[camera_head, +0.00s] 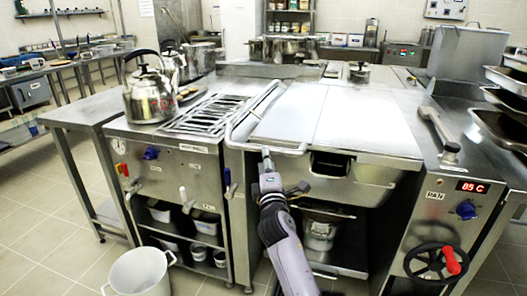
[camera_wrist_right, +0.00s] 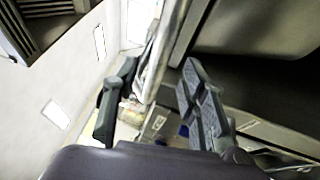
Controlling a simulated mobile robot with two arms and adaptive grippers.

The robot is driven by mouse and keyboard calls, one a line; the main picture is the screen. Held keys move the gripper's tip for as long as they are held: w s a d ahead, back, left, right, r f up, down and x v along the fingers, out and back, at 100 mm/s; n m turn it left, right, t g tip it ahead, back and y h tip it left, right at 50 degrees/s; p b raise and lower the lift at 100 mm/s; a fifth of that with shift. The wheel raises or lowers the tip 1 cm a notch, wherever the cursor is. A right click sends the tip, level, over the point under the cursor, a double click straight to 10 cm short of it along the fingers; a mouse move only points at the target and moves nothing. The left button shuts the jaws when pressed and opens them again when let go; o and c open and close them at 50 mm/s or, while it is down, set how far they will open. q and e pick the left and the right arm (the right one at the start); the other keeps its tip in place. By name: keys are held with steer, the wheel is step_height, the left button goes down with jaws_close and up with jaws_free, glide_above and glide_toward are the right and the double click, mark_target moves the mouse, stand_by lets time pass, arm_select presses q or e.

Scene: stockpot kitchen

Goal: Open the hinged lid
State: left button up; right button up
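The hinged lid (camera_head: 335,118) is a wide, flat stainless steel cover lying shut over the pan in the middle of the head view. A tubular handle bar (camera_head: 236,127) runs along its left side and bends around the front left corner. My right gripper (camera_head: 281,172) is at that front left corner, just below the bar. In the right wrist view the gripper (camera_wrist_right: 160,108) is open, its two dark fingers apart, with a metal bar (camera_wrist_right: 163,55) running between them. I cannot tell whether either finger touches it. My left gripper is not in view.
A kettle (camera_head: 150,92) stands on the left unit beside a slotted grate (camera_head: 208,114). The pan's control panel (camera_head: 443,218) with a red-knobbed handwheel (camera_head: 430,262) is at right. A white bucket (camera_head: 140,272) stands on the floor. Stacked trays (camera_head: 506,100) are at far right.

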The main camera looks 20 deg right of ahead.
steer(key=shift+b+x, duration=0.5)
steer(key=shift+x, duration=2.5)
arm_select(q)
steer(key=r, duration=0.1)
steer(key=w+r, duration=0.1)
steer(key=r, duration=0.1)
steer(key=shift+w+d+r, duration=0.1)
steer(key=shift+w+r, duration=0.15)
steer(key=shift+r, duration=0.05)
arm_select(e)
jaws_close()
